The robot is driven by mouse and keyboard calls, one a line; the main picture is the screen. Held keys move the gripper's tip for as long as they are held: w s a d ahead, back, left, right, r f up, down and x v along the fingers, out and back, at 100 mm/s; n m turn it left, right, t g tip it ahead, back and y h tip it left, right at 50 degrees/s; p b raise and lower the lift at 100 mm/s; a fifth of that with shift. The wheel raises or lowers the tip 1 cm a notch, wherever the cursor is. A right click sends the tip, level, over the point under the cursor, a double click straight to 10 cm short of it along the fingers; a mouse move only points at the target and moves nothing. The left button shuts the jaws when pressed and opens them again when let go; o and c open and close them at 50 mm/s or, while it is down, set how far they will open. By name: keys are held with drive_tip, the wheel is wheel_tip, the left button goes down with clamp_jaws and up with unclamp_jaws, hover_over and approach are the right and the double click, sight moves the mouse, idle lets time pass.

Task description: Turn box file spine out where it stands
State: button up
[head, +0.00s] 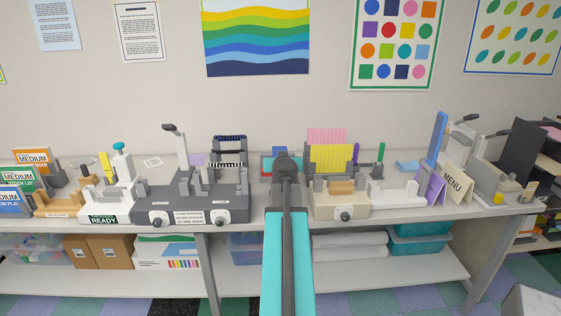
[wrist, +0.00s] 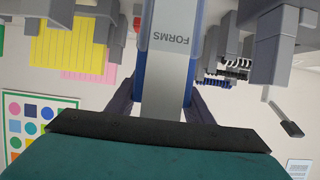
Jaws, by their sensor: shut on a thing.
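The box file (wrist: 165,85) fills the middle of the wrist view, with blue sides and a pale face marked FORMS turned toward the wrist camera. My gripper (wrist: 165,100) has its dark fingers on either side of it, shut on it. The picture there is upside down. In the head view my gripper (head: 287,165) is at the bench, and my arm hides most of the file. Whether the file rests on the bench cannot be told.
Grey binding machines (head: 195,205) stand close on the left. A cream punch (head: 340,203) stands close on the right, with yellow and pink sheets (head: 331,157) behind. A purple folded card (head: 431,190) and a MENU card (head: 455,183) stand farther right.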

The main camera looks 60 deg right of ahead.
drive_tip(key=shift+f, duration=0.35)
idle(0.7)
drive_tip(key=o, duration=1.4)
drive_tip(key=shift+c, duration=0.2)
drive_tip(key=shift+o, duration=0.4)
drive_tip(key=shift+o, duration=1.2)
drive_tip(key=shift+s+a+b, duration=0.1)
drive_tip(key=shift+a+b, duration=0.05)
drive_tip(key=shift+b, duration=0.15)
drive_tip(key=b+v, duration=0.3)
drive_tip(key=v, duration=0.5)
drive_tip(key=shift+s+a+b, duration=0.1)
drive_tip(key=shift+a+b, duration=0.05)
drive_tip(key=shift+b, duration=0.15)
